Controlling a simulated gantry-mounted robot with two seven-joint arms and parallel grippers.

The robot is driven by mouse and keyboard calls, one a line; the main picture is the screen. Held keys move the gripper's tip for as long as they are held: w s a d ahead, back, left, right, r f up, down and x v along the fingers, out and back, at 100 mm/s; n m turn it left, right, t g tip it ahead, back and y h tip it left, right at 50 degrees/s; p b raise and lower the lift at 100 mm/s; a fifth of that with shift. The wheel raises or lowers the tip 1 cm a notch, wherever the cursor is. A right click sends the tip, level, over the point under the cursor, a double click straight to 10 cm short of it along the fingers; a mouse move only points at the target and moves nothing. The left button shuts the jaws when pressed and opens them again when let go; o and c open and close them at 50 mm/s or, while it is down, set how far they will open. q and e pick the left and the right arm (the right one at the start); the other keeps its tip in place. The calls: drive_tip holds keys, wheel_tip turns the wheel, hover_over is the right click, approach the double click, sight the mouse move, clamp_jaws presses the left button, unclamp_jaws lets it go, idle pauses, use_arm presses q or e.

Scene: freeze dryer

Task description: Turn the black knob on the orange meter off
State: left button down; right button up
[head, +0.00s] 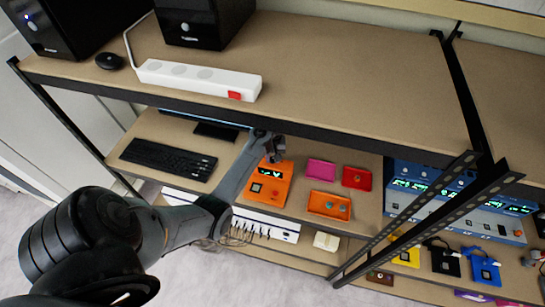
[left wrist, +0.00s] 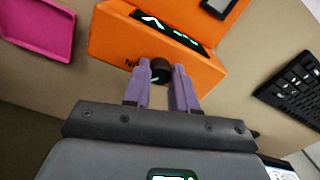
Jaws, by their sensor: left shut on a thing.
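The orange meter (head: 266,184) stands on the middle shelf, to the right of the keyboard. In the left wrist view the orange meter (left wrist: 112,40) fills the upper middle, with a lit display (left wrist: 170,32). Its black knob (left wrist: 160,70) sits between the fingertips of my left gripper (left wrist: 163,75). The two purple-grey fingers are closed around the knob's sides and partly cover it. In the head view my left gripper (head: 270,150) reaches the meter's upper part and hides the knob. My right gripper is not in view.
A pink tray (head: 320,172), a red tray (head: 356,178) and an orange tray (head: 329,205) lie right of the meter. A black keyboard (head: 168,159) lies left. The upper shelf (head: 330,75) overhangs, with a white power strip (head: 198,79). A blue instrument (head: 455,200) stands farther right.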

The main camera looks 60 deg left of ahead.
use_arm(q)
drive_tip(key=shift+n, duration=0.3)
drive_tip(key=n, duration=0.3)
drive_tip(key=shift+n, duration=0.3)
drive_tip(key=n, duration=0.3)
drive_tip(key=shift+n, duration=0.3)
drive_tip(key=n, duration=0.4)
drive_tip(key=shift+r, duration=0.1)
drive_tip(key=shift+n, duration=2)
drive_tip(key=c, duration=0.9)
unclamp_jaws()
